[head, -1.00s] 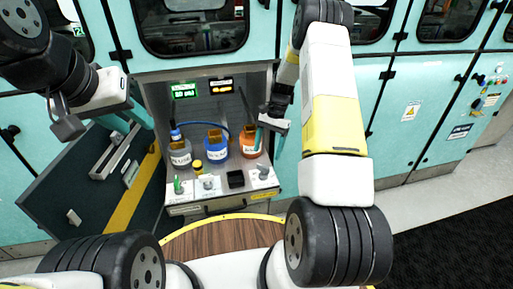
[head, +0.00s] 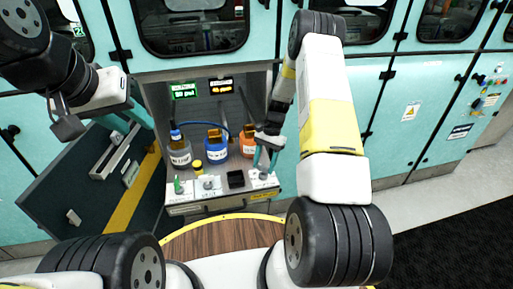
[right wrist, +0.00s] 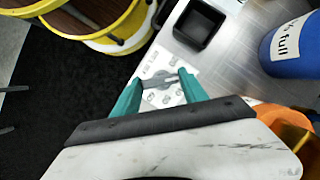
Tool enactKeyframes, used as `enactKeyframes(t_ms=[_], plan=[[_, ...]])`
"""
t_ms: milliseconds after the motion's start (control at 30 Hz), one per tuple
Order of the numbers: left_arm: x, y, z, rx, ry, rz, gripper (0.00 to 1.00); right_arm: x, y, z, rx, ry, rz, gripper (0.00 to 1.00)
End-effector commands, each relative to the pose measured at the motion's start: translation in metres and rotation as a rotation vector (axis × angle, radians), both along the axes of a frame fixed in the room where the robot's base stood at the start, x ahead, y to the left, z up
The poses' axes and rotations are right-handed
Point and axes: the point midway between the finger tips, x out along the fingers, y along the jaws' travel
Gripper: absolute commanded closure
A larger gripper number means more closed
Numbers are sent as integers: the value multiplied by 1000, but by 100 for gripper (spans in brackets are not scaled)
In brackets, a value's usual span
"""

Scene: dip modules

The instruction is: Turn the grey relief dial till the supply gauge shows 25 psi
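The grey relief dial (right wrist: 160,88) is a bar-shaped knob on a white marked plate in the right wrist view. My right gripper (right wrist: 160,82) is open, with one teal finger on each side of the dial; I cannot tell whether they touch it. In the head view my right gripper (head: 265,160) is low over the right end of the front panel and partly covers the dial. A green-lit display (head: 184,90), apparently the supply gauge, is at the upper left of the recess; its digits are too small to read. My left gripper (head: 130,118) appears open and empty at the left.
Behind the panel stand a grey-labelled bottle (head: 180,154), a blue bottle (head: 215,150) and an orange bottle (head: 248,146). A black square cup (head: 236,179), another grey knob (head: 208,183) and a green knob (head: 178,186) are on the panel. An orange-lit display (head: 221,86) hangs above.

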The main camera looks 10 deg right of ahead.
Motion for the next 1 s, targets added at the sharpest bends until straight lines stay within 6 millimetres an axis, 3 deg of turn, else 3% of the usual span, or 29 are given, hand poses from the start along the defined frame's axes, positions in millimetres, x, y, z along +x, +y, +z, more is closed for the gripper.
enactKeyframes(t_ms=[167,500,767,800,900,1000], plan=[[0,0,0,0,0,0,64,1,1,0,-1,-1,24,90],[0,0,0,0,0,0,64,2,3,0,0,-1,401,90],[0,0,0,0,0,0,64,2,2,1,1,-1,405,90],[0,0,0,0,0,0,64,2,2,1,1,-1,405,43],[0,0,0,0,0,0,64,2,2,1,1,-1,405,27],[0,0,0,0,0,0,64,2,2,1,1,-1,404,27]])
